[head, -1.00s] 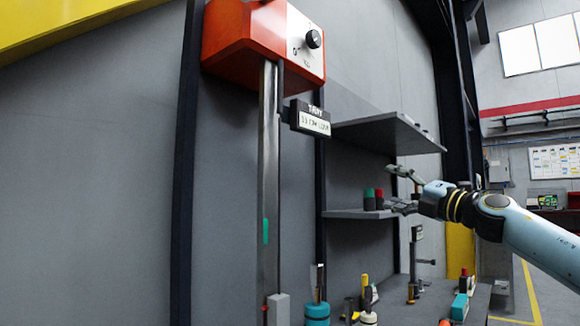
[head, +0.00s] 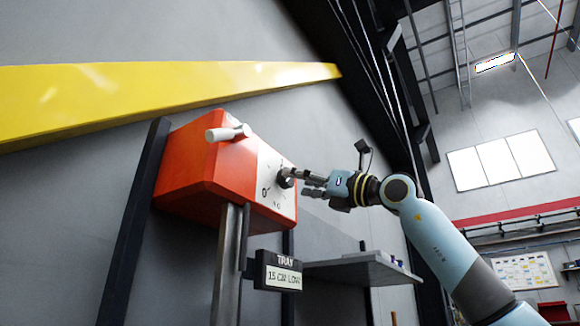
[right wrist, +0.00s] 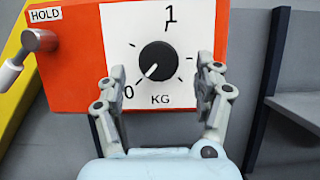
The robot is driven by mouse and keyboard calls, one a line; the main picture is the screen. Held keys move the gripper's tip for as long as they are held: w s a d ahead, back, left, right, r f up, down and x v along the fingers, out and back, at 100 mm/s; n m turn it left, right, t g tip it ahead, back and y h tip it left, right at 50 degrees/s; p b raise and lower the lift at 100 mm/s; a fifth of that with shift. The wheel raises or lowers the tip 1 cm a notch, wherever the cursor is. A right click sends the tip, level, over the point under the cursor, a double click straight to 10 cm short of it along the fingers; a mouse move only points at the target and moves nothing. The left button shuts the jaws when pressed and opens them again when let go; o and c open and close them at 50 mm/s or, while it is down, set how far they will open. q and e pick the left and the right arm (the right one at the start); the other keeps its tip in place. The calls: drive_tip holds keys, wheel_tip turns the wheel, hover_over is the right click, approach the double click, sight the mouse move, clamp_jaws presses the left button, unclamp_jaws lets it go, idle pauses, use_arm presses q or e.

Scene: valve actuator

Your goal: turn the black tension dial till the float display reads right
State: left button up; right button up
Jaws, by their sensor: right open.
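The black tension dial (right wrist: 158,60) sits on the white scale face of the orange box (head: 190,160). Its white mark points down and left, toward the 0. My right gripper (right wrist: 161,68) is open, with one finger on each side of the dial. In the head view, its fingers (head: 297,181) are at the dial (head: 286,179), which they partly cover. Whether they touch it I cannot tell. The display (head: 278,273) below the box is headed TRAY and seems to read 15 CM LOW. My left gripper is out of view.
A white-handled lever (head: 228,133) sticks out of the box, by the HOLD label (right wrist: 45,15) in the wrist view. A grey post (head: 230,265) runs down from the box. A grey shelf (head: 350,270) juts out at the lower right.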

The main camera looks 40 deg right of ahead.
sight(290, 179)
drive_tip(key=p+x, duration=0.1)
drive_tip(key=x, duration=0.2)
drive_tip(key=shift+w+a+r, duration=0.1)
drive_tip(key=c, duration=1.2)
